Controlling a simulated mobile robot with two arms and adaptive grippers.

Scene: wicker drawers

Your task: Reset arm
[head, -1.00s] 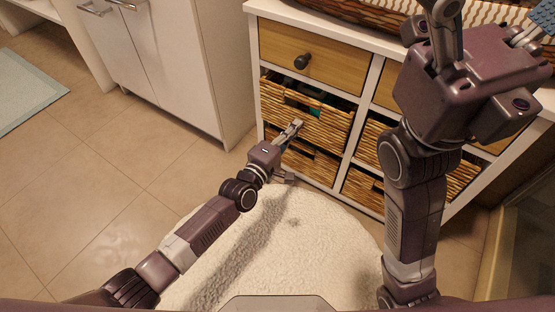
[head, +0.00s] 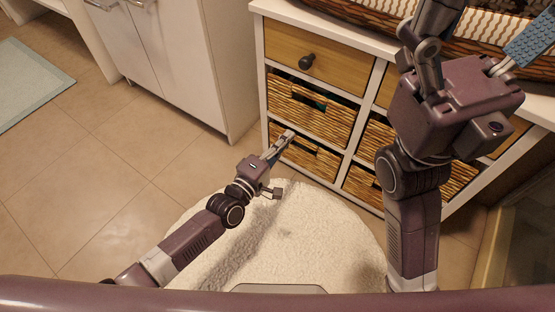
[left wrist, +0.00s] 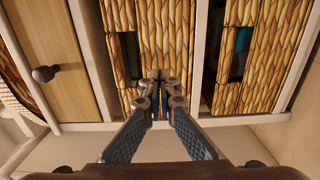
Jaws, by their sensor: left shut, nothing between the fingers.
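My left gripper (head: 289,134) is shut and empty. In the head view its tips are in front of the wicker drawers, near the edge between the upper wicker drawer (head: 300,103) and the lower one (head: 300,155). In the left wrist view the closed fingertips (left wrist: 161,76) point at the wicker fronts; contact cannot be told there. My right gripper (head: 488,35) is raised high at the upper right, in front of the cabinet. Its fingers stand well apart, one with a blue textured pad, and their tips are partly cut off.
The white cabinet (head: 257,75) has a wooden drawer (head: 300,48) with a dark knob above the wicker ones. A patterned basket (head: 375,18) stands on top. A round white rug (head: 320,235) lies below.

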